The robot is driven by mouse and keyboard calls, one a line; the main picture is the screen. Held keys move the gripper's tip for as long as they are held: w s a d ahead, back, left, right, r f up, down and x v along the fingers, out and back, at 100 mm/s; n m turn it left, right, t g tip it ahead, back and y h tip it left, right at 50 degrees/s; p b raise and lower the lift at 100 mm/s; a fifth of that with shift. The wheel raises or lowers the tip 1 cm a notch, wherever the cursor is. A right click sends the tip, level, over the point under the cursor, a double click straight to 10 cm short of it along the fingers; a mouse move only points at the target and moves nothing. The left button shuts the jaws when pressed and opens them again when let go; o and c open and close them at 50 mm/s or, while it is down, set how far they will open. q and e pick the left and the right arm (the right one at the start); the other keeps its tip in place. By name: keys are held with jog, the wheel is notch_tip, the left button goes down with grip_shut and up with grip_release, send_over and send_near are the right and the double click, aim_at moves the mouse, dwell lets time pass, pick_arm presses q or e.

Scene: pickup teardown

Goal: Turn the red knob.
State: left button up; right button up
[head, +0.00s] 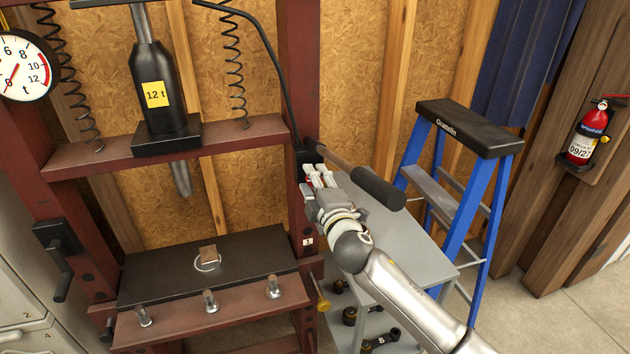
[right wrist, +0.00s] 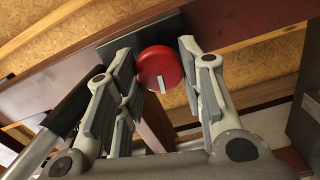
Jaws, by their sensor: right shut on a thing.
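The red knob (right wrist: 156,62) is round, with a pale mark on its face, and sits on a dark plate (right wrist: 125,38) on the press frame in the right wrist view. My right gripper (right wrist: 158,75) has a finger on each side of the knob and is shut on it. In the head view my right gripper (head: 319,180) is at the right post of the press, with a little red showing between its fingers. Most of the knob is hidden there. My left gripper is not in view.
The dark red press (head: 220,143) holds a black 12 t cylinder (head: 163,95). A black-ended lever (head: 378,187) sticks out just right of my gripper, over a grey cart (head: 425,262). A blue stepladder (head: 462,195) stands behind. A gauge (head: 22,66) is at left.

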jog(key=o, duration=1)
jog(key=shift+a, duration=0.1)
jog(key=shift+s, duration=0.1)
jog(key=v, duration=1.1)
jog(key=shift+s, duration=0.35)
